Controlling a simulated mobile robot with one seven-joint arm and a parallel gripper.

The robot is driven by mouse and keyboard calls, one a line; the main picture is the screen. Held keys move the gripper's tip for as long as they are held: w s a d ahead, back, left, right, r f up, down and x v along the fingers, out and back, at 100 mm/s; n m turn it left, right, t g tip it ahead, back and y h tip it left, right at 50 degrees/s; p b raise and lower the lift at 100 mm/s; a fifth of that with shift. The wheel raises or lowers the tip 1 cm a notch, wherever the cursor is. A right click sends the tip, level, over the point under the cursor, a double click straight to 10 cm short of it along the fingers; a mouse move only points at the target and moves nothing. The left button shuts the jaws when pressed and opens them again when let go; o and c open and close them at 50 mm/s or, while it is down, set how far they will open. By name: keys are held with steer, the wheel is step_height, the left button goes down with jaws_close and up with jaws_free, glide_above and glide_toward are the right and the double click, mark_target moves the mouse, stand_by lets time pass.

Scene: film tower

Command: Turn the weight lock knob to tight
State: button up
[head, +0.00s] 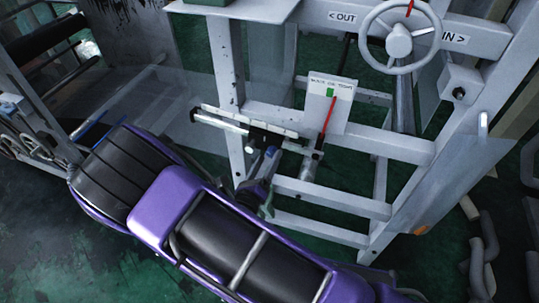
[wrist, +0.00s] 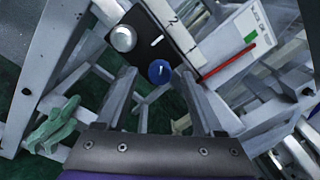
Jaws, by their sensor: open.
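The blue round knob (wrist: 159,72) with a pale line on its face sits at the lower edge of a black sliding weight (wrist: 158,40) in the wrist view. This appears to be the weight lock knob. The weight is on a pale numbered beam (wrist: 185,22), which also shows in the head view (head: 222,119). A silver round knob (wrist: 123,38) is on the weight's left part. My gripper (wrist: 157,78) is open, with one finger on each side of the blue knob; I cannot tell whether they touch it. In the head view my gripper (head: 266,166) is just below the weight, largely hiding the blue knob.
A white card (head: 329,103) with a green mark and a red pointer (head: 329,117) stand right of the beam. Above is a grey handwheel (head: 398,42) marked OUT and IN. Grey frame bars (head: 330,196) surround the arm closely.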

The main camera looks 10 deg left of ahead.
steer(key=shift+w+d, duration=0.1)
steer(key=shift+w, duration=0.9)
jaws_close()
